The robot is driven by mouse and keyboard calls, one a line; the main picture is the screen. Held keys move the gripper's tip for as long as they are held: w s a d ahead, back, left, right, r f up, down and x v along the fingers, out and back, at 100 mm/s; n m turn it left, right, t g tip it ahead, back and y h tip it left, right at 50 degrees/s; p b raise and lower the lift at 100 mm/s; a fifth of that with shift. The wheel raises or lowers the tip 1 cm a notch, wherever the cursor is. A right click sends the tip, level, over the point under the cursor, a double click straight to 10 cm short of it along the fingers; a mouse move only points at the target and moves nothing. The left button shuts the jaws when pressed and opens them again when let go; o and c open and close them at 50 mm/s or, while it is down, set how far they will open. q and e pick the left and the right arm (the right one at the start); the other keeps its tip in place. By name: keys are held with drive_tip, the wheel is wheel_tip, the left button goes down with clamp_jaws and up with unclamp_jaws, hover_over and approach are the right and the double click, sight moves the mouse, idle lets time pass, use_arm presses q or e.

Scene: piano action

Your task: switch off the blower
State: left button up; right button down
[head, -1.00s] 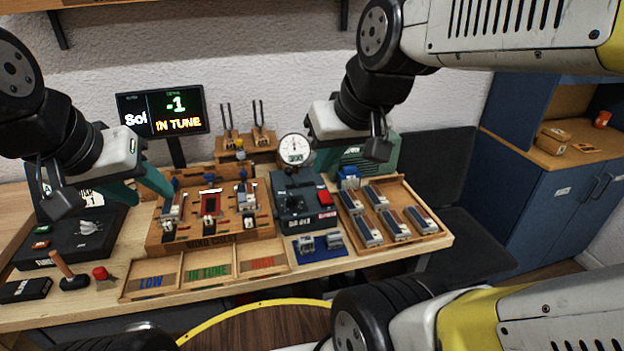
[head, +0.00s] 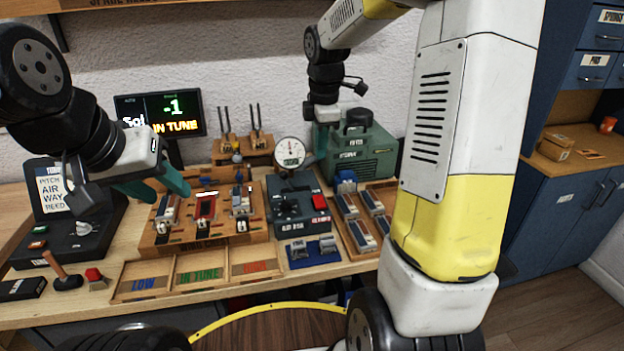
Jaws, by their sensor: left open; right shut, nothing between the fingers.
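The green machine (head: 372,160) with a black knob on top, which looks like the blower, stands at the back of the bench, right of the round gauge. Its label is too small to read. My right gripper (head: 321,155) is shut and empty, pointing down at the machine's left side; I cannot tell whether it touches. I cannot make out a switch there. A dark control unit (head: 290,212) with a red button (head: 319,202) sits in front. My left gripper (head: 162,190) is open and empty above the left end of the wooden reed block (head: 205,240).
A round gauge (head: 291,152) stands beside my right gripper. A sorting tray (head: 197,283) lies in front, and a tray of reeds (head: 352,222) is partly hidden by my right arm. A blue cabinet (head: 560,220) stands at right.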

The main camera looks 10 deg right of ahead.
sight(319, 198)
drive_tip(key=shift+w+f, duration=0.1)
drive_tip(key=shift+f, duration=0.1)
drive_tip(key=f, duration=0.4)
drive_tip(key=w+f, duration=0.1)
drive_tip(key=f, duration=0.8)
drive_tip(key=shift+w+f, duration=0.35)
drive_tip(key=shift+f, duration=0.05)
drive_tip(key=shift+f, duration=0.15)
drive_tip(key=shift+s, duration=0.75)
